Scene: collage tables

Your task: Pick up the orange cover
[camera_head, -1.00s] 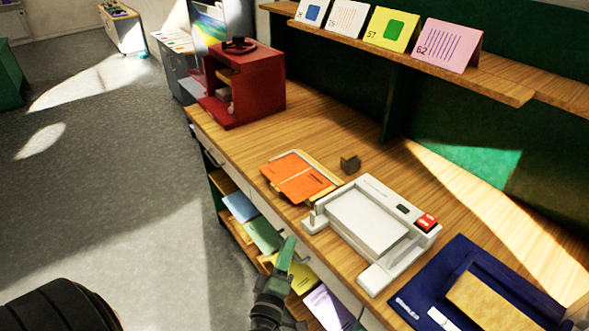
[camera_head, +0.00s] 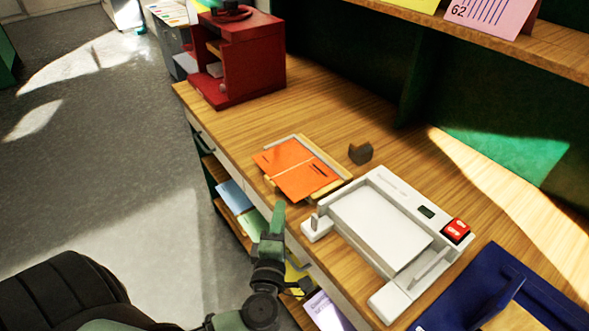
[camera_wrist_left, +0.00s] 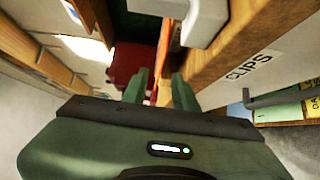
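The orange cover (camera_head: 292,166) lies flat on a wooden tray (camera_head: 335,182) near the table's front edge, left of the white machine. It looks like two orange panels side by side with a small dark mark. My right gripper is not in view.
A white machine (camera_head: 440,203) with a red button stands right of the cover. A small dark block (camera_head: 360,153) sits behind it. A red cabinet (camera_head: 240,60) stands at the far left end. A blue item (camera_head: 470,285) lies at right. Shelves with coloured papers are below the tabletop.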

